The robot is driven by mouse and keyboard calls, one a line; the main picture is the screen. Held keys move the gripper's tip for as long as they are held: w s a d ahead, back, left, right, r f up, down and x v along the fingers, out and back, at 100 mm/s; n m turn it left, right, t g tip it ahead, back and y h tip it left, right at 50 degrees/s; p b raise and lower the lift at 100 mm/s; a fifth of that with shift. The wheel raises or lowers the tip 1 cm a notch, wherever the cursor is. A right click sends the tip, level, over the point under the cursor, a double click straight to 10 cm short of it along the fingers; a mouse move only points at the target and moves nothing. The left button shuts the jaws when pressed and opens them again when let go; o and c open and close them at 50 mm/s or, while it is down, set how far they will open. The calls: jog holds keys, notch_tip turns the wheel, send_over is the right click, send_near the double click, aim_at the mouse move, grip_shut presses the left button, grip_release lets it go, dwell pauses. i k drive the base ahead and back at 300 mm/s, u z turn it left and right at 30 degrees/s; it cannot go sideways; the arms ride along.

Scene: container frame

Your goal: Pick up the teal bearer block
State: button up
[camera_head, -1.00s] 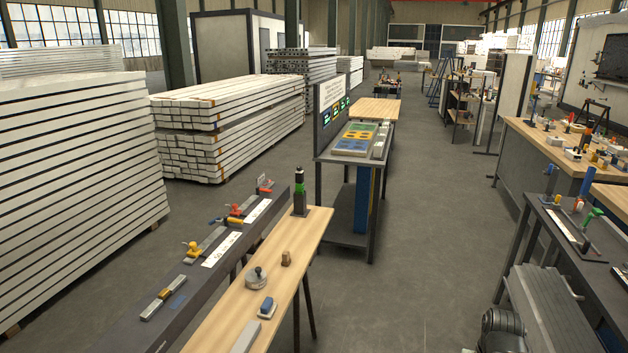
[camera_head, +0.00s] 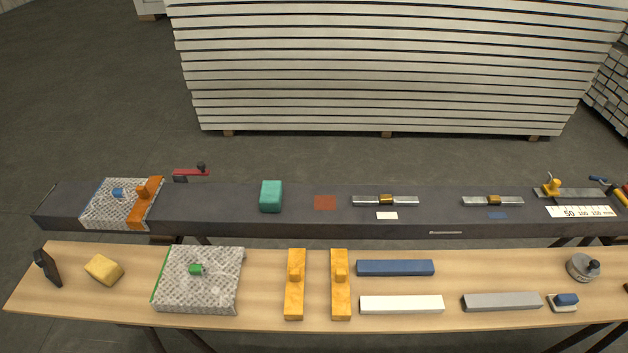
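The teal bearer block (camera_head: 271,196) is a small rounded green-teal block. My gripper is not in view.
The wooden bench (camera_head: 400,285) in front holds a patterned plate (camera_head: 198,280), two yellow-orange blocks (camera_head: 294,284), and blue (camera_head: 395,268), white (camera_head: 402,304) and grey (camera_head: 502,302) bars. Another patterned plate (camera_head: 115,203) lies on the beam's left. Stacked white panels (camera_head: 390,70) stand behind.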

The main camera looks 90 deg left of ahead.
aim_at(270, 198)
jog(key=u, duration=5.25)
jog(key=i, duration=0.85)
